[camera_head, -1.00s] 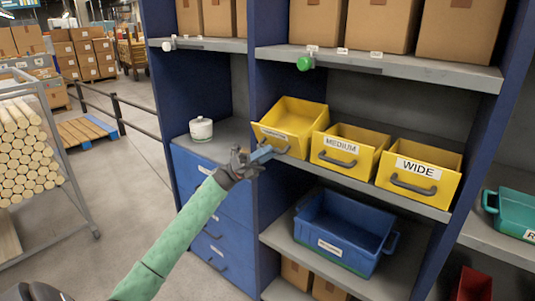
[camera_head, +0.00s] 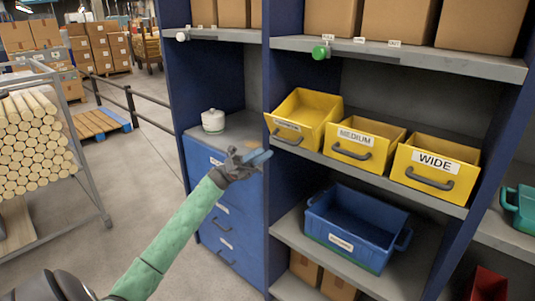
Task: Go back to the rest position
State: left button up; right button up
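My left gripper (camera_head: 253,159) is at the end of a green-sleeved arm that comes in from the lower left. Blue shows at its fingertips. I cannot tell whether that blue is the fingers or a small held thing, nor how wide the fingers stand. The gripper is in front of the blue drawer unit, left of and below the leftmost yellow bin (camera_head: 301,112), and looks apart from it. That bin sits tilted, its label too small to read. My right gripper is not in view.
Yellow bins labelled MEDIUM (camera_head: 358,138) and WIDE (camera_head: 434,162) stand on the same shelf. A blue tub (camera_head: 358,226) is below. A white lidded jar (camera_head: 213,121) stands on the drawer unit (camera_head: 225,205). A rack of round wood (camera_head: 35,140) is at left, with open floor between.

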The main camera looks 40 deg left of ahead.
pick_arm(q)
jog(key=shift+a, duration=0.1)
dwell(0.4)
